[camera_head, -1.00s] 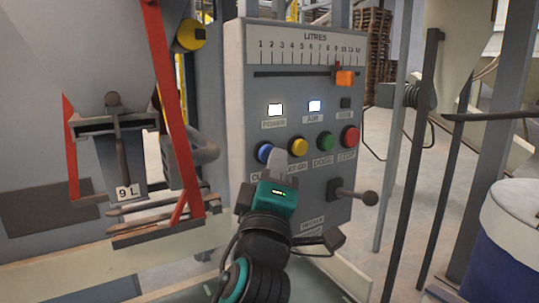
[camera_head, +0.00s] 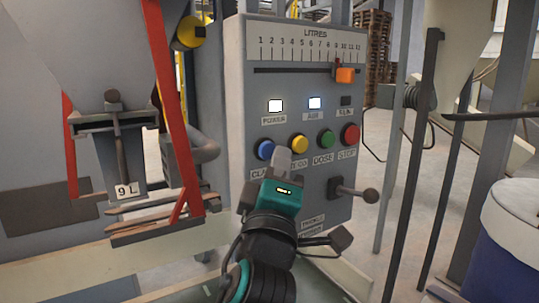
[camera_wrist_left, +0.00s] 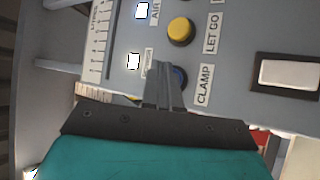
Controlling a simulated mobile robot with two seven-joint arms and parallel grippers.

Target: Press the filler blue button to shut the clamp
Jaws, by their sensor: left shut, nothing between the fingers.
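The blue button (camera_head: 264,150), above the CLAMP label, sits at the left end of the button row on the grey filler panel (camera_head: 290,220). It also shows in the left wrist view (camera_wrist_left: 180,76), partly hidden behind my fingers. My left gripper (camera_head: 281,158) is shut and empty. In the head view its fingertips are to the right of the blue button and just below the yellow button (camera_head: 298,144). In the wrist view the fingertips (camera_wrist_left: 161,68) overlap the blue button's edge; I cannot tell whether they touch. The red-armed clamp (camera_head: 172,110) stands left of the panel. My right gripper is out of view.
Green (camera_head: 326,139) and red (camera_head: 349,134) buttons continue the row to the right. A ball-ended lever (camera_head: 369,195) sticks out below them. An orange slider (camera_head: 345,75) is on the litres scale. Grey posts and a blue drum (camera_head: 500,255) stand at the right.

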